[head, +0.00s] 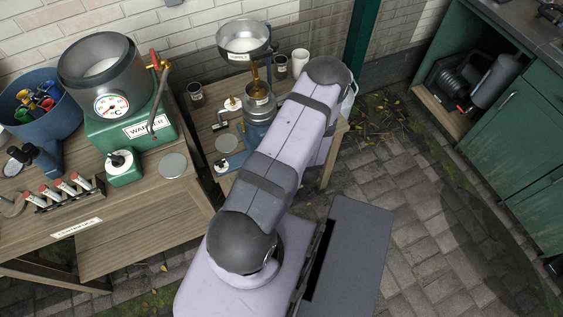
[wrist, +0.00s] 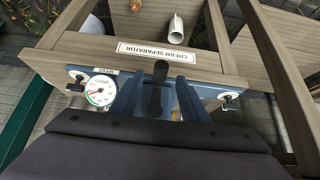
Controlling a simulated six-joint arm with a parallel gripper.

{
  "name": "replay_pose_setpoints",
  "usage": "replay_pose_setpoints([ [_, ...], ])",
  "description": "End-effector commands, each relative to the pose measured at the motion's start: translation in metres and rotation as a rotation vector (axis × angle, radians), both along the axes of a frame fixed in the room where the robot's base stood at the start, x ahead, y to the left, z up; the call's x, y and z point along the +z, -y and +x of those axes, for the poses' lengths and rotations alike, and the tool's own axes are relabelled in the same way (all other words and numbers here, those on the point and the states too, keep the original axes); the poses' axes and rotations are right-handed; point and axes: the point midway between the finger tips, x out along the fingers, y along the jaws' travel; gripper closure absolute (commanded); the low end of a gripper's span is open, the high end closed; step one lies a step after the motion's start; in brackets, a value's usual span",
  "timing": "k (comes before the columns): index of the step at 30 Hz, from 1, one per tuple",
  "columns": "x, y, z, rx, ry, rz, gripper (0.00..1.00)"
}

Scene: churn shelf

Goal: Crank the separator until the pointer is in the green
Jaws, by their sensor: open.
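The separator stands on the wooden table in the head view, with a wide metal bowl (head: 244,38) on top and a blue-grey body (head: 261,107). In the wrist view its round white dial (wrist: 100,91) has a green part and a red pointer. The pointer seems to lie off the green, but the dial is small. A dark upright crank grip (wrist: 159,75) shows between the blue fingers of my gripper (wrist: 160,98). The gripper is open around the grip; I cannot tell if either finger touches it. In the head view my arm hides the gripper and crank.
A label (wrist: 157,54) reading cream separator is on the table edge. A white cup (head: 300,62) and dark jars stand on the table. At left are a green warmer (head: 128,130), a blue bucket (head: 38,105) and a rack of vials (head: 62,193). Paving at right is clear.

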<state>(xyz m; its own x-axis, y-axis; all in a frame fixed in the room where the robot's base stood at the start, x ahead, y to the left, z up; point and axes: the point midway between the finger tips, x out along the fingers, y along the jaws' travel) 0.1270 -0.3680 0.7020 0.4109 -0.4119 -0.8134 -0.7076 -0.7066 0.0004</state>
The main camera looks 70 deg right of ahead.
Motion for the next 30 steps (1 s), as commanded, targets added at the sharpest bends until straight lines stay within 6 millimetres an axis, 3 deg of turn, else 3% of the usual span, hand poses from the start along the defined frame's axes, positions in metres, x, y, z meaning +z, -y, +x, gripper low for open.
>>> replay_pose_setpoints([
  [11, 0.021, -0.010, -0.010, 0.000, 0.000, 0.000, 0.59],
  [30, 0.018, -0.015, -0.013, -0.018, -0.001, 0.029, 0.59],
])
